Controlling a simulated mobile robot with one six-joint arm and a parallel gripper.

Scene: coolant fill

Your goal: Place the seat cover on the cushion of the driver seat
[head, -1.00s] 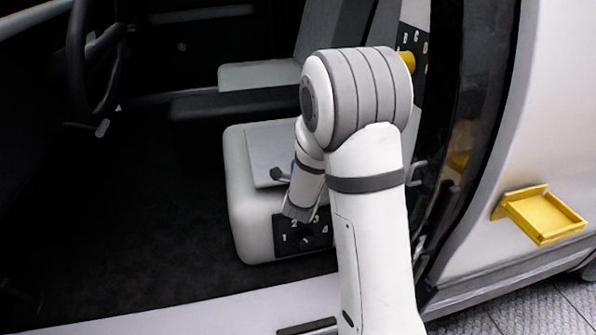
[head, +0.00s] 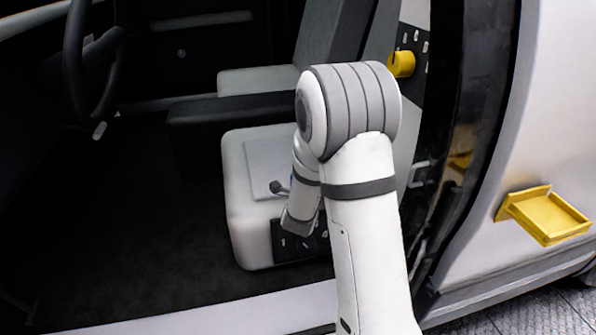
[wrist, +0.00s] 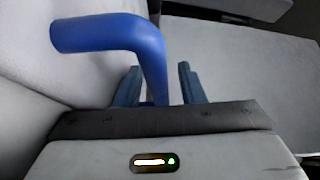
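The seat cover appears as a thin light-grey square pad (head: 264,160) lying on the pale driver seat cushion (head: 236,205) in the head view. My arm hides its right part. In the wrist view my gripper (wrist: 160,75) has its dark fingers on either side of the upright part of a blue bent handle (wrist: 110,34). A gap shows between the handle and the right finger, so the gripper looks open around it. The handle's lower end is hidden behind the gripper body. My arm hides the fingers in the head view.
A black numbered panel (head: 290,243) is on the seat base. A yellow knob (head: 402,64) sits on another panel by the door pillar. A yellow tray (head: 548,214) juts from the car body at right. A steering wheel (head: 72,65) stands at left; the dark floor between is clear.

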